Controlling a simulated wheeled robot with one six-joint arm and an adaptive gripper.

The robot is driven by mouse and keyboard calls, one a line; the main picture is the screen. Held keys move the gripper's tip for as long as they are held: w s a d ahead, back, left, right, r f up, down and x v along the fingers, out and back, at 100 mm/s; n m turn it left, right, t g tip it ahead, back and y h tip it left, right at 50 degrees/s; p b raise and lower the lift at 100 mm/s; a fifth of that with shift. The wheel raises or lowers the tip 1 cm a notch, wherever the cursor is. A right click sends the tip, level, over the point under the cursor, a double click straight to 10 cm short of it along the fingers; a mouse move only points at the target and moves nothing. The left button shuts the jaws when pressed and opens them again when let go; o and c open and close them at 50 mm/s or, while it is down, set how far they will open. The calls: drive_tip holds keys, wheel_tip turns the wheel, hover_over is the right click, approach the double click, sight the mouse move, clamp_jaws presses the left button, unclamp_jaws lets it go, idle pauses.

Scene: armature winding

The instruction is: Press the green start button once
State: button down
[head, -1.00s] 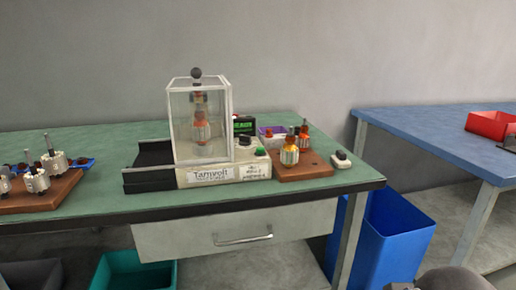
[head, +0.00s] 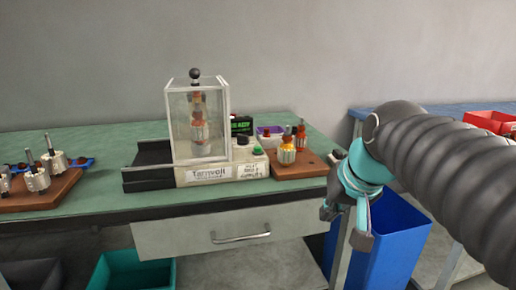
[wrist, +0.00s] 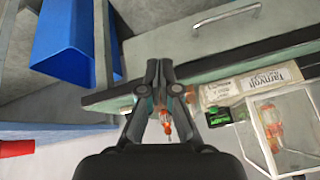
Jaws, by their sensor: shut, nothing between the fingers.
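The green start button (head: 258,150) sits on the right end of the winding machine's cream base (head: 208,174), beside a black knob (head: 243,140). A clear guard box (head: 180,130) stands over an armature on the machine. My gripper (head: 345,225) hangs at the right, in front of the bench's right front corner, apart from the button. In the wrist view my gripper (wrist: 159,68) is shut with nothing between its fingers. There the machine base (wrist: 255,88) lies to the right of the fingers.
A wooden board (head: 313,168) with orange-wound armatures stands right of the machine. Behind are a green-lit display (head: 241,125) and a purple-edged tray (head: 270,132). Another board of armatures (head: 62,190) is at left. A blue bin (head: 400,235) stands below. The bench's front strip is clear.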

drive_tip(key=w+a+r+y, duration=0.1)
drive_tip(key=w+a+r, duration=0.2)
drive_tip(key=w+r, duration=0.3)
drive_tip(key=w+a+r+y, duration=0.2)
drive_tip(key=w+a+r, duration=0.2)
drive_tip(key=w, duration=0.4)
wheel_tip(320, 180, up, 5)
drive_tip(key=n+y, duration=0.2)
hover_over(260, 148)
drive_tip(key=shift+f, duration=0.15)
drive_tip(key=shift+f+b, duration=2.75)
drive_tip(key=shift+f, duration=1.5)
drive_tip(key=shift+f, duration=0.15)
drive_tip(key=shift+f, duration=0.25)
